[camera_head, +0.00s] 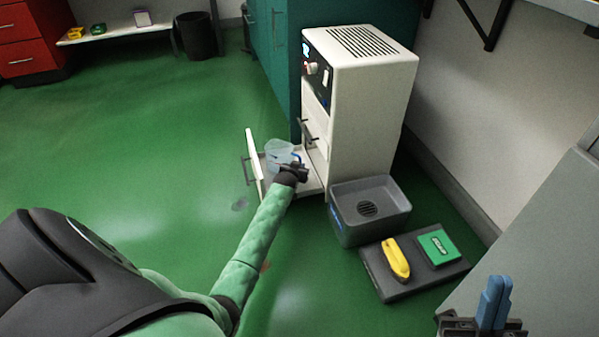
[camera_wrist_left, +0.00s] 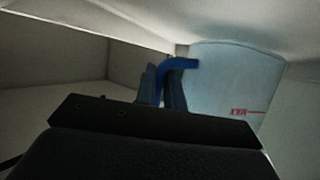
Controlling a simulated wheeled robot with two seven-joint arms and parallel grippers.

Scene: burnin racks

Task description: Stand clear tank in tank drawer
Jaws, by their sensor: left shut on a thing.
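The clear tank (camera_head: 279,151), pale and see-through with a blue handle, is upright in the open bottom drawer (camera_head: 310,181) of the white cabinet. My left gripper (camera_head: 298,162) reaches into the drawer at the tank's right side. In the left wrist view, my left gripper (camera_wrist_left: 166,92) is shut on the blue handle (camera_wrist_left: 178,64) of the tank (camera_wrist_left: 228,75), which has a red line mark. The tank's base is hidden, so I cannot tell whether it touches the drawer floor. My right gripper (camera_head: 492,303) is empty at the lower right, its blue fingers together.
The white cabinet (camera_head: 368,110) stands behind the drawer. A grey bin with a drain grate (camera_head: 390,222) sits right of the drawer. A dark mat (camera_head: 425,283) holds a yellow item (camera_head: 397,259) and a green box (camera_head: 438,246). The green floor at left is clear.

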